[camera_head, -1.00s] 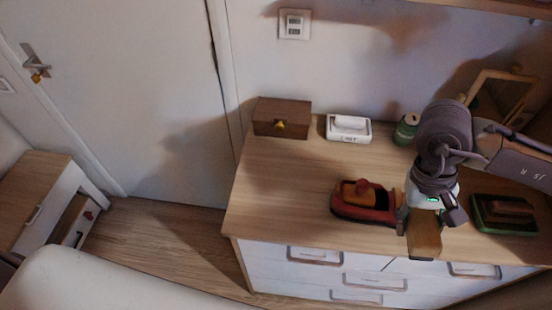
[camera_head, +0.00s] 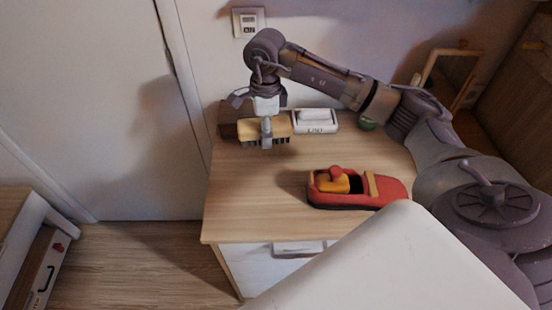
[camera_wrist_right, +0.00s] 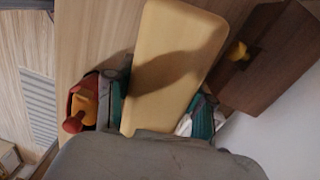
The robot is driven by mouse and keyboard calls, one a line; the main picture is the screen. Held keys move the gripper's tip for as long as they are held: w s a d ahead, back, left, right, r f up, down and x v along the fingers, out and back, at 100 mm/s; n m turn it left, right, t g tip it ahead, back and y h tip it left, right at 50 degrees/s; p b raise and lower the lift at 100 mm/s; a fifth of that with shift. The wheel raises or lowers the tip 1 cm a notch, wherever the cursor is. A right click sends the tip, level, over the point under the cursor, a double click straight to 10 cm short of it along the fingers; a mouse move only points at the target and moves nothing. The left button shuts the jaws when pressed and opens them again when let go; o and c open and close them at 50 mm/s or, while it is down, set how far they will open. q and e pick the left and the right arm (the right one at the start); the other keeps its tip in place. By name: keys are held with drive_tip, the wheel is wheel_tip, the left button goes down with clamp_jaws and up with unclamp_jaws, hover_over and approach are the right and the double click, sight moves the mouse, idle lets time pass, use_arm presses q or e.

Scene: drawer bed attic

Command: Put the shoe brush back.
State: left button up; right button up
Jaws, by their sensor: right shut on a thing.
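The shoe brush (camera_head: 246,130) has a pale wooden block and dark bristles pointing down. My right gripper (camera_head: 266,133) is shut on it, with one finger visible across its front, and holds it over the back left of the dresser top. I cannot tell whether the bristles touch the surface. In the right wrist view, the brush's pale back (camera_wrist_right: 178,55) lies between the two teal-edged fingers (camera_wrist_right: 160,108). A dark wooden box (camera_head: 228,121) stands behind and left of the brush, partly hidden by it; its yellow knob (camera_wrist_right: 239,51) shows in the wrist view. My left gripper is out of view.
A white dish (camera_head: 316,126) stands just right of the brush, with a green can (camera_head: 367,125) beyond it, mostly hidden by my arm. A red toy boat (camera_head: 352,189) sits nearer the front. The dresser's left front (camera_head: 250,205) is clear. A framed mirror (camera_head: 447,65) stands at the back right.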

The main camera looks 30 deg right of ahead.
drive_tip(key=w+d+f+m, duration=0.1)
drive_tip(key=d+f+m, duration=0.1)
drive_tip(key=d+m, duration=0.3)
drive_tip(key=p, duration=0.1)
hover_over(278, 158)
drive_tip(key=shift+m+h, duration=0.3)
drive_tip(key=shift+m, duration=0.1)
wheel_tip(278, 158, down, 5)
drive_tip(key=shift+s, duration=0.1)
wheel_tip(278, 158, down, 4)
drive_tip(key=shift+f+p, duration=0.25)
drive_tip(key=shift+p, duration=0.5)
drive_tip(key=shift+f, duration=0.3)
drive_tip(key=o, duration=1)
drive_tip(key=shift+r, duration=0.1)
